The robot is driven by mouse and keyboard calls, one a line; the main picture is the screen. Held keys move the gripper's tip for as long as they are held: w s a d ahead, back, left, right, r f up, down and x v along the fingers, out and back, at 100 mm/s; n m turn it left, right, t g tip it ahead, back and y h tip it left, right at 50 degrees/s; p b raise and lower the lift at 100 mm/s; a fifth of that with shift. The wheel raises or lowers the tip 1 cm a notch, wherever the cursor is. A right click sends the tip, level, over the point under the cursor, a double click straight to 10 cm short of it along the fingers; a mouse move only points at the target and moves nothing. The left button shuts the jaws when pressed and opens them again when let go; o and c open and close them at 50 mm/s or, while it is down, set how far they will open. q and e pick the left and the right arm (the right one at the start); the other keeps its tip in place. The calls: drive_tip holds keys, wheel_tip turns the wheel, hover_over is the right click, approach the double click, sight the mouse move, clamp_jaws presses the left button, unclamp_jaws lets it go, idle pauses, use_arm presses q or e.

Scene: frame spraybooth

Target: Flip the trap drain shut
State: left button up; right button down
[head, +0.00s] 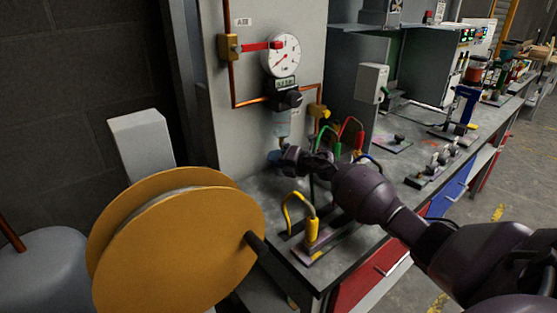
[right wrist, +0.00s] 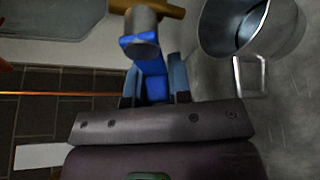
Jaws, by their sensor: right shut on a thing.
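The trap (head: 282,124), with a pale bowl under a black top, hangs below the pressure gauge on the grey panel in the head view. My right gripper (head: 277,156) is just under it. In the right wrist view, the trap drain's blue lever (right wrist: 153,82) lies between the fingers of my right gripper (right wrist: 155,88), which is shut on it. The lever joins a grey cylindrical valve body (right wrist: 142,24) with a brass-coloured piece behind. The drain is mostly hidden by the gripper in the head view. My left gripper is not in view.
A metal cup with a handle (right wrist: 238,30) is close beside the drain in the right wrist view. A large yellow reel (head: 180,250) stands at the front left. Coloured cables and a yellow plug (head: 312,230) are on the bench near my right arm.

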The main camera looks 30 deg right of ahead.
drive_tip(key=m, duration=0.1)
drive_tip(key=r+m+y, duration=0.1)
drive_tip(key=shift+a+r+m+t+p, duration=0.25)
drive_tip(key=shift+a+m+t+p, duration=0.05)
drive_tip(key=shift+m+t+p, duration=0.1)
drive_tip(key=shift+r+m+t+y, duration=0.4)
drive_tip(key=shift+r+m, duration=0.15)
drive_tip(key=shift+m, duration=0.65)
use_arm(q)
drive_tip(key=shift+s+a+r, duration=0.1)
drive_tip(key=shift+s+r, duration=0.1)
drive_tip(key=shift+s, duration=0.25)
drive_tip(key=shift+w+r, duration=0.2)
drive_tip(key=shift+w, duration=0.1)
use_arm(e)
drive_tip(key=shift+a, duration=0.1)
drive_tip(key=c, duration=1.3)
unclamp_jaws()
drive_tip(key=shift+s, duration=0.1)
drive_tip(key=shift+r, duration=0.1)
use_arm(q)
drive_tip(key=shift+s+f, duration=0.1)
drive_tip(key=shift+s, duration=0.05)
